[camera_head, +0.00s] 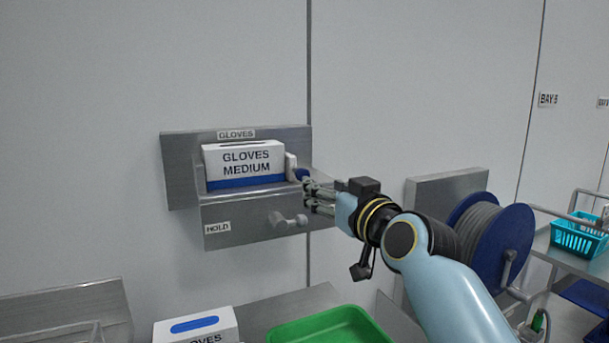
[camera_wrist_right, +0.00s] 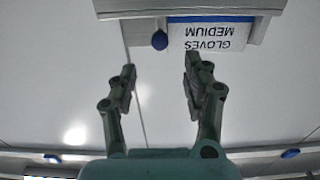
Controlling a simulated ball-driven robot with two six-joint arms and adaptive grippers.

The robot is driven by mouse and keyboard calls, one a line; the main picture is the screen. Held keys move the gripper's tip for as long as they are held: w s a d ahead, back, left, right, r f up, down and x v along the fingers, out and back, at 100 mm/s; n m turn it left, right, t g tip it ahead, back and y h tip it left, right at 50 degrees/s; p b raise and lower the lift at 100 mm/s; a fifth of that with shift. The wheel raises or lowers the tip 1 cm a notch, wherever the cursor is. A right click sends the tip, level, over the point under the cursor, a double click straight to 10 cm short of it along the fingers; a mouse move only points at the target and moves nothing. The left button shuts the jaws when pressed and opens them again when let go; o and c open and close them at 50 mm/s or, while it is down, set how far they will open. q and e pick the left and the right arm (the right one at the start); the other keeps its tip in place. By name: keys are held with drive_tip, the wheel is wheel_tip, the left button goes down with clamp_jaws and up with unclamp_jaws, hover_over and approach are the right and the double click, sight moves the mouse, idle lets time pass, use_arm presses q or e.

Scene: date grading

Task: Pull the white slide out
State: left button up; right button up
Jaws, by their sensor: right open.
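The white slide (camera_head: 291,167) is a small upright white piece at the right end of the glove box on the metal wall holder. A round blue knob (camera_head: 302,174) sits at its front; the knob also shows in the right wrist view (camera_wrist_right: 159,40). My right gripper (camera_head: 313,196) is just right of and below the knob in the head view, its fingers partly overlapping the holder. In the right wrist view my right gripper (camera_wrist_right: 160,80) is open and empty, with the knob beyond its fingertips. The slide's body is hard to make out there. My left gripper is not in view.
The glove box (camera_head: 243,165) stands in the metal holder (camera_head: 183,150). A grey lever (camera_head: 288,219) sticks out below, by a HOLD label (camera_head: 217,228). A green tray (camera_head: 330,326) and another glove box (camera_head: 197,326) are lower down. A blue hose reel (camera_head: 490,245) is at right.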

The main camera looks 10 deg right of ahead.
drive_tip(key=p, duration=0.2)
approach(289, 166)
drive_tip(key=w, duration=0.2)
drive_tip(key=w+f, duration=0.1)
drive_tip(key=w, duration=0.1)
drive_tip(key=shift+w+d, duration=0.15)
drive_tip(key=shift+w, duration=0.25)
drive_tip(key=shift+f, duration=0.1)
clamp_jaws()
